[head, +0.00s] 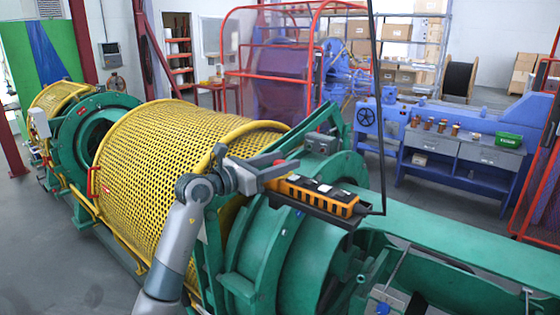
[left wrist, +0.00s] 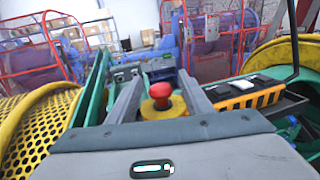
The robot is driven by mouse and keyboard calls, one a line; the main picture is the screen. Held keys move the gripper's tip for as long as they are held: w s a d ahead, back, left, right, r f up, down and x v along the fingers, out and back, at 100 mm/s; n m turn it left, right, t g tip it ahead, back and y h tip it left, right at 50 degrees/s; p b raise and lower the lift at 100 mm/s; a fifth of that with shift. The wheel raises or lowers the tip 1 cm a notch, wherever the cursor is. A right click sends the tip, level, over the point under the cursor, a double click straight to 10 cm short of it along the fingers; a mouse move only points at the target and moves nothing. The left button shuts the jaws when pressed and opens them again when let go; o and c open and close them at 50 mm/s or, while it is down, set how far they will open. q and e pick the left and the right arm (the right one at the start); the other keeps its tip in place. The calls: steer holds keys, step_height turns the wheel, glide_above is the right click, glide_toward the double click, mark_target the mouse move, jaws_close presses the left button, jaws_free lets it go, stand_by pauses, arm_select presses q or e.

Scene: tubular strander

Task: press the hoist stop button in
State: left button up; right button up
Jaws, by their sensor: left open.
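The hoist pendant (head: 318,197) is a yellow-orange and black box with black and white buttons, hanging at the end of a dark bent pole. Its red stop button (head: 286,167) is at the left end, partly hidden by my gripper. In the left wrist view the red mushroom-shaped stop button (left wrist: 161,91) stands on a yellow base, and the pendant body (left wrist: 248,96) extends to the right. My left gripper (head: 272,165) is open at that end. In the left wrist view its fingers (left wrist: 160,80) show on both sides of the button. I cannot tell whether they touch it.
The green strander frame (head: 300,250) and yellow mesh guard (head: 185,145) lie below and beside my left arm. The dark pole (head: 376,100) rises right of the pendant. A blue bench (head: 465,150) with small items stands at the back right. Grey floor shows at the lower left.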

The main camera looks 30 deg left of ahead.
arm_select(q)
jaws_close()
steer(key=shift+f+b, duration=0.55)
steer(key=shift+b, duration=0.1)
jaws_free()
steer(key=shift+s, duration=0.1)
